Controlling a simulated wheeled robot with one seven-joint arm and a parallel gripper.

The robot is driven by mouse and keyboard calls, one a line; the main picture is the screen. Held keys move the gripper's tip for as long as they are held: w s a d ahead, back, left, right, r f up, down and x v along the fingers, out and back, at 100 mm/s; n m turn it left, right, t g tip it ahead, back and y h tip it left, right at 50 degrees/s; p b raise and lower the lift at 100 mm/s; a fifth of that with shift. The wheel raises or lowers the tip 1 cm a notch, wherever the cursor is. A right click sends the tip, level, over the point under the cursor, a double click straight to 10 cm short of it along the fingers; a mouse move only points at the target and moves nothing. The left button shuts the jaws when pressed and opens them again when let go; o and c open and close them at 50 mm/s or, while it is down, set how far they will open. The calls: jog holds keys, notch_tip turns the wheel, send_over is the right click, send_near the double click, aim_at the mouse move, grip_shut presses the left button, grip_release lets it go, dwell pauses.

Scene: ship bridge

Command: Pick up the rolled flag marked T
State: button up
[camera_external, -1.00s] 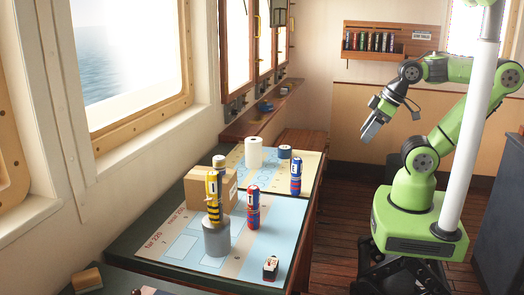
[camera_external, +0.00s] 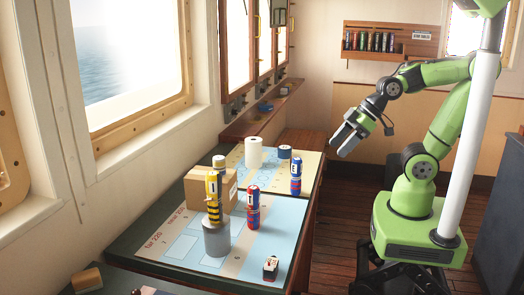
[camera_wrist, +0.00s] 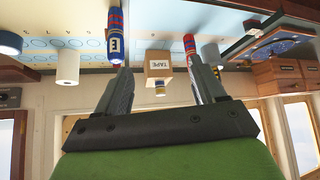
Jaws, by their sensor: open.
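Several rolled flags stand upright on the chart table (camera_external: 290,215). A red and blue one (camera_external: 253,208) is at the middle, and a similar one (camera_external: 296,175) is farther back. A yellow and black one (camera_external: 213,190) stands on a grey cylinder (camera_external: 216,238). Their letters are too small to read in the external view. In the upside-down wrist view, one red and blue flag is marked E (camera_wrist: 114,46); another red and blue flag (camera_wrist: 189,46) is partly behind a finger, its letter unreadable. I cannot tell which is T. My gripper (camera_external: 346,141) is open and empty, right of the table and apart from the flags.
A cardboard box (camera_external: 180,192) marked TAPE in the wrist view (camera_wrist: 158,60), a white roll (camera_external: 254,155) and a dark blue roll (camera_external: 285,152) stand on the table. The floor between table and base is clear.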

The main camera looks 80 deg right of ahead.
aim_at(254, 208)
jog(key=w+a+f+n+t+y, duration=0.1)
jog(key=w+a+f+y, duration=0.1)
jog(key=w+a+f, duration=0.3)
jog(key=w+a+f+n+t+y, duration=0.2)
jog(key=w+a+f, duration=0.3)
jog(key=w+a, duration=0.8)
jog(key=w+y, duration=0.1)
jog(key=w, duration=0.4)
jog(key=shift+w+f+t, duration=0.2)
jog(key=shift+f+t, duration=0.1)
jog(key=shift+f, duration=0.1)
jog(key=shift+s+d+y, duration=0.1)
jog(key=shift+d+y, duration=0.05)
jog(key=shift+y, duration=0.15)
jog(key=shift+c, duration=0.3)
jog(key=c, duration=1)
jog(key=shift+r, duration=0.15)
